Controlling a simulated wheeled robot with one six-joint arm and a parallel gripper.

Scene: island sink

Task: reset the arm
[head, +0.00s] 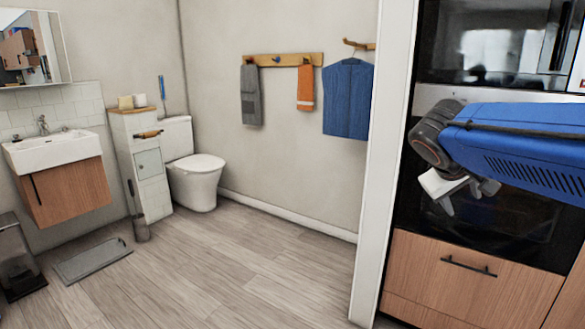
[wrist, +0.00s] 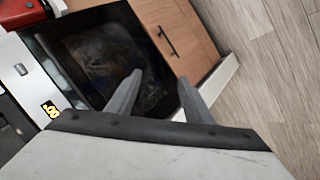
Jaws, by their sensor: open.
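My gripper (head: 462,203) shows at the right in the head view, at the end of my blue arm, in front of a dark oven door. Its white body tilts and its grey fingers point downward. In the wrist view, the two fingers of my gripper (wrist: 160,90) stand apart with nothing between them. Beyond them are the dark oven door (wrist: 100,58) and a wooden drawer front. The gripper appears apart from both.
A wooden drawer (head: 470,275) with a dark handle sits below the oven. A white door frame (head: 385,160) stands left of my arm. Beyond it are a toilet (head: 195,175), a sink (head: 55,148) and a grey mat (head: 92,262). The wooden floor between is clear.

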